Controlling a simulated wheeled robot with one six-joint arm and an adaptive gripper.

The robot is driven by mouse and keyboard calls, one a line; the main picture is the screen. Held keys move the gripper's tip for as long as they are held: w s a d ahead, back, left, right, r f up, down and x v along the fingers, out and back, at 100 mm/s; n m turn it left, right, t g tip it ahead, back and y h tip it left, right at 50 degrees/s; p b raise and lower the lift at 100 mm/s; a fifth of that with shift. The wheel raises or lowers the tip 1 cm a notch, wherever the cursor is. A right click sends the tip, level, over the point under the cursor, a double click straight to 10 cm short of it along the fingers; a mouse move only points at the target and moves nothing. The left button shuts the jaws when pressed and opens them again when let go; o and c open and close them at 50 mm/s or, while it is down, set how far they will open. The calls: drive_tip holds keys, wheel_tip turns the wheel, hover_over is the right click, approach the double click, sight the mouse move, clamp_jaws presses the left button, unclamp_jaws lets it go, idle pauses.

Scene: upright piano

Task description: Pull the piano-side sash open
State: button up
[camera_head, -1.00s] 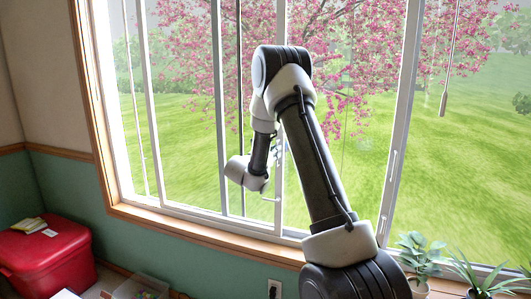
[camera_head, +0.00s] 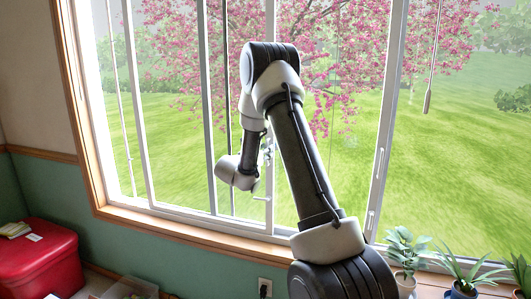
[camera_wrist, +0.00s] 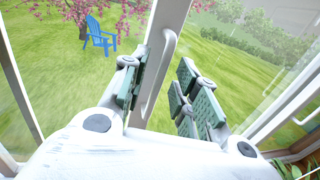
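A tall window with white-framed sliding sashes fills the head view. A white upright stile (camera_wrist: 155,72) with a long pull handle (camera_wrist: 165,55) shows in the wrist view, between and beyond my fingertips. My gripper (camera_wrist: 163,88) is open and empty, its green-padded fingers on either side of the stile in the picture. I cannot tell whether either finger touches the handle. In the head view my wrist mostly hides the gripper. Another upright stile with a pull handle (camera_head: 374,182) stands to the right of my arm. Which sash is the piano-side one cannot be told.
Potted plants (camera_head: 407,258) stand at the lower right by the window. A red box (camera_head: 38,258) and a clear bin (camera_head: 128,287) are at the lower left. A cord with a tassel (camera_head: 428,98) hangs at the right. Outside are lawn and a blue chair (camera_wrist: 101,35).

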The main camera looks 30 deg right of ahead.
drive_tip(key=v, duration=1.2)
drive_tip(key=shift+w, duration=0.1)
drive_tip(key=s+d+f+m+g+y, duration=0.25)
drive_tip(key=s+m+g, duration=0.25)
drive_tip(key=s, duration=0.3)
drive_tip(key=s+d+f+m+g+y, duration=0.1)
drive_tip(key=s+d+f+m+g, duration=0.15)
drive_tip(key=s+m+g, duration=0.4)
drive_tip(key=s+a+r+m+y, duration=0.1)
drive_tip(key=s+a+m+y, duration=0.15)
drive_tip(key=s, duration=0.45)
drive_tip(key=s+a+r+m+y, duration=0.2)
drive_tip(key=s+m+y, duration=0.2)
drive_tip(key=s, duration=0.3)
drive_tip(key=s+a+r+m+t+y, duration=0.5)
drive_tip(key=s+a+r+t+y, duration=0.1)
drive_tip(key=a, duration=0.5)
wheel_tip(320, 180, up, 2)
drive_tip(key=shift+s+r+t, duration=0.1)
drive_tip(key=shift+s+t, duration=0.75)
drive_tip(key=shift+s, duration=0.25)
